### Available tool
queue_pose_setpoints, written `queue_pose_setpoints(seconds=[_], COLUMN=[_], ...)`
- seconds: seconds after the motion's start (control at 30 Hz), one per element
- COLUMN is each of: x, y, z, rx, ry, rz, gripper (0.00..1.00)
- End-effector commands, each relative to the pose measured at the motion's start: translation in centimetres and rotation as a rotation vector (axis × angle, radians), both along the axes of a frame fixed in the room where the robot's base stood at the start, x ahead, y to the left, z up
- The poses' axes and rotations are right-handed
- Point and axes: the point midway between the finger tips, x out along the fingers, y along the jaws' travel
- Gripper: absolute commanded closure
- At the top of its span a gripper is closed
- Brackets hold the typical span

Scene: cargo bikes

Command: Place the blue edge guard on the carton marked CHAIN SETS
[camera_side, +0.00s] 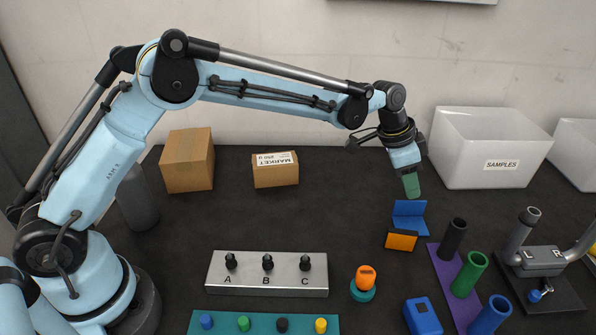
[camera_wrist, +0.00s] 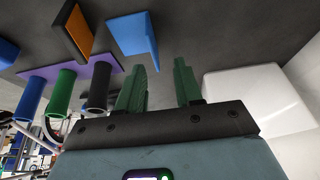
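The blue edge guard (camera_side: 409,217), an L-shaped piece, stands on the dark table right of centre. In the wrist view the blue edge guard (camera_wrist: 130,34) is left of and beyond my fingertips, apart from them. My gripper (camera_side: 411,187) points down just above and behind it. In the wrist view the green fingers of my gripper (camera_wrist: 160,66) are spread, with nothing between them. No carton reads CHAIN SETS: one small carton (camera_side: 276,175) has a label that seems to read MARKET, upside down. A larger carton (camera_side: 187,162) shows no readable label.
An orange edge guard (camera_side: 401,241) stands just in front of the blue one. A purple base with black, green and blue tubes (camera_side: 468,274) is to the right. A white SAMPLES bin (camera_side: 490,150) stands behind. The table between cartons and guards is clear.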

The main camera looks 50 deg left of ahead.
Motion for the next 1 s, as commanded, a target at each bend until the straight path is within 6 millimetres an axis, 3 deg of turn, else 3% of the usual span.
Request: queue_pose_setpoints(seconds=[0.5, 0.8, 1.0], x=[0.5, 0.5, 0.5], y=[-1.6, -1.7, -1.7], z=[-5.0, -5.3, -5.3], rx=[-0.001, -0.001, -0.001], ry=[-0.001, -0.001, -0.001], rz=[0.0, 0.0, 0.0], gripper=[0.65, 0.65, 0.96])
